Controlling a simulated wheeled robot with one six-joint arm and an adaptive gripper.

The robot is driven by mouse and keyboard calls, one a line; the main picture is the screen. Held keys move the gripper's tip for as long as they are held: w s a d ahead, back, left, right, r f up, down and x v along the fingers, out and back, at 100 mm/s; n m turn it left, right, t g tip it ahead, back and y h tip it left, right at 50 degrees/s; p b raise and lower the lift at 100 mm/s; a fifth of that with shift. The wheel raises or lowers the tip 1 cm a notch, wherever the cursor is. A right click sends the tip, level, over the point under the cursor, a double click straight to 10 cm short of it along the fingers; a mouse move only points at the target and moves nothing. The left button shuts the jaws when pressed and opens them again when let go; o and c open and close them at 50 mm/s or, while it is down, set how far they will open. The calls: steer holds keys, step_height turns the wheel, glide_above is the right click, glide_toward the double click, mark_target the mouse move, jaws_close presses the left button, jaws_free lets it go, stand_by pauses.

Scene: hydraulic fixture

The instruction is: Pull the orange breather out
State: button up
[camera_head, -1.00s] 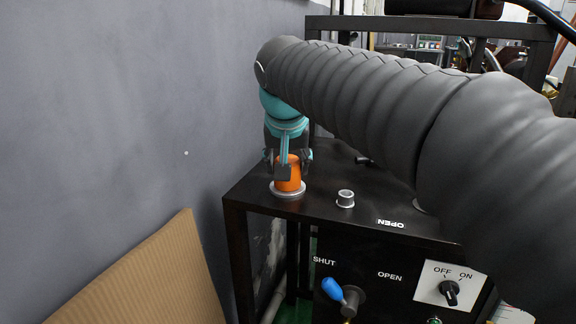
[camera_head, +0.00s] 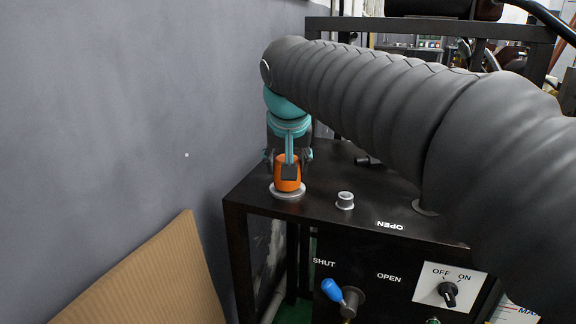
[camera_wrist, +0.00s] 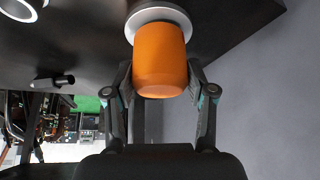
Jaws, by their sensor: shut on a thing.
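The orange breather (camera_head: 288,180) is a short cylinder at the left end of the black fixture top. It stands upright at a pale round metal collar (camera_head: 287,192). In the wrist view the breather (camera_wrist: 160,58) is between my fingers, with the collar (camera_wrist: 158,14) right behind it. My gripper (camera_head: 288,164) comes from above and is shut on the breather; its fingers also show in the wrist view (camera_wrist: 160,80). I cannot tell whether the breather is still seated in the collar.
A small empty metal ring (camera_head: 345,200) stands on the black top (camera_head: 325,180) right of the breather. A blue-handled valve (camera_head: 333,290) and a black OFF/ON switch (camera_head: 448,293) are on the front panel. A grey wall (camera_head: 120,110) and a brown board (camera_head: 150,280) are at left.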

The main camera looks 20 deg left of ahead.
steer(key=shift+r+p, duration=1.95)
steer(key=shift+r, duration=0.4)
